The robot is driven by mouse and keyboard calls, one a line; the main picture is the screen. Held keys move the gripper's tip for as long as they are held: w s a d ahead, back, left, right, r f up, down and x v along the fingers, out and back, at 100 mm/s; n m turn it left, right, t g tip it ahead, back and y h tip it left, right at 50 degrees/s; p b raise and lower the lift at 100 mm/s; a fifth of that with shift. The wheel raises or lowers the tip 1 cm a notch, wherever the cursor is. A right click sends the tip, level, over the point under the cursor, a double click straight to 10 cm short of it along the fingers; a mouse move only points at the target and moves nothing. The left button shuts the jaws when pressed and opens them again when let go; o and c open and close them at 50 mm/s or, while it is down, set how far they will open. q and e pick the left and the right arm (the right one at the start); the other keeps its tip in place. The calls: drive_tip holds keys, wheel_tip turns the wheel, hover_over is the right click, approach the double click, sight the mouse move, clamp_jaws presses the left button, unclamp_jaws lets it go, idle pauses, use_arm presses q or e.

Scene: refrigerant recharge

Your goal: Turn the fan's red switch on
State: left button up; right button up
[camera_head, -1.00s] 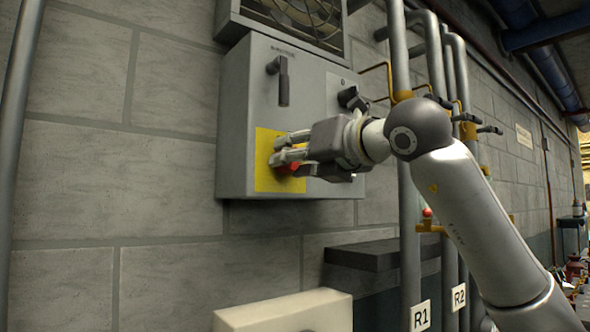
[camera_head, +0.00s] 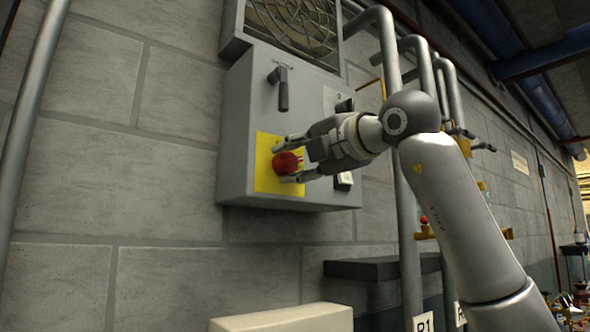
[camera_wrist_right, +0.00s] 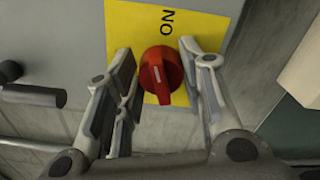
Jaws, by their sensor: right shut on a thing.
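The red switch (camera_head: 286,164) is a round knob on a yellow plate (camera_head: 265,180) low on a grey wall box. In the wrist view the red switch (camera_wrist_right: 160,75) has a raised ridge with a small light mark, and "ON" is printed on the yellow plate (camera_wrist_right: 200,20) beside it. My right gripper (camera_head: 288,160) reaches in from the right, its fingers on opposite sides of the knob. My left gripper is not in view.
The grey box (camera_head: 235,130) also carries a dark lever handle (camera_head: 282,90) above the switch. A fan grille (camera_head: 295,25) is above the box. Grey vertical pipes (camera_head: 405,230) stand to the right, behind my right arm. A dark ledge (camera_head: 375,268) is below.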

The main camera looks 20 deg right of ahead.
drive_tip(key=shift+f+m+b, duration=0.1)
drive_tip(key=shift+m+b, duration=0.7)
drive_tip(key=shift+m, duration=1.1)
drive_tip(key=o, duration=1)
drive_tip(key=shift+d, duration=0.1)
drive_tip(key=v, duration=1.2)
